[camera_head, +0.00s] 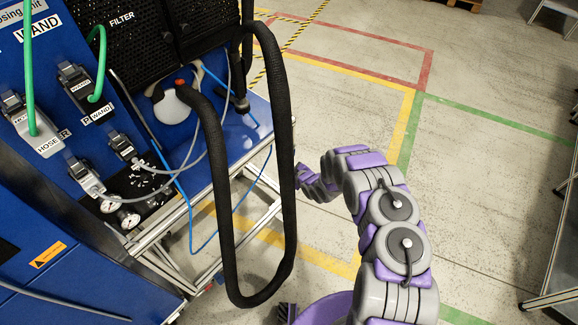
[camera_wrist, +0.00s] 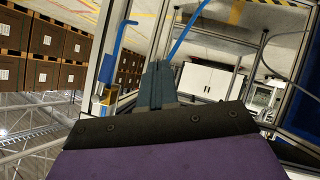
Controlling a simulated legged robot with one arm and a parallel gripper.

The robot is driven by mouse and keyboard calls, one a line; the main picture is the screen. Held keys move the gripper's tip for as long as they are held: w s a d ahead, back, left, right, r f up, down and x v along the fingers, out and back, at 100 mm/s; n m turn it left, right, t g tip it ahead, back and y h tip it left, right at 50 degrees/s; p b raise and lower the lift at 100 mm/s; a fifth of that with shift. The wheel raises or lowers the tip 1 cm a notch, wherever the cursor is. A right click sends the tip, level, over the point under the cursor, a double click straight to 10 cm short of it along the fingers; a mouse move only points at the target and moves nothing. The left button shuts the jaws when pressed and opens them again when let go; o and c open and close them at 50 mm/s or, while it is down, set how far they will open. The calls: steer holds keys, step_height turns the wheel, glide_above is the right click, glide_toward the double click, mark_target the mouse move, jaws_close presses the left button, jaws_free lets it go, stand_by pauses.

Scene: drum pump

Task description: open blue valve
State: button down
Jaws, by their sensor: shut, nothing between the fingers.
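The blue valve has a bent blue lever (camera_wrist: 115,45) and a brass-coloured body (camera_wrist: 109,94), seen at left in the wrist view against a pale metal frame post. My gripper (camera_wrist: 158,66) is shut and empty. Its dark fingers show to the right of the valve in the wrist view, with a gap in the picture between them and the lever. I cannot tell the distance in depth. In the head view my wrist (camera_head: 318,186) is just right of the black hose loop, beside the blue pump unit. The valve cannot be made out there, and the fingertips are not clear.
A thick black hose (camera_head: 222,200) hangs in a loop near my wrist. A thin blue hose (camera_head: 233,205) hangs below the unit, by the metal frame (camera_head: 150,235). Stacked brown boxes (camera_wrist: 49,40) stand in the wrist view's background.

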steer(key=s+d+p, duration=0.1)
steer(key=s+d, duration=0.1)
steer(key=s, duration=0.5)
steer(key=shift+s+d+r, duration=0.15)
steer(key=shift+s+d, duration=0.15)
steer(key=shift+d, duration=0.1)
steer(key=shift+d, duration=0.2)
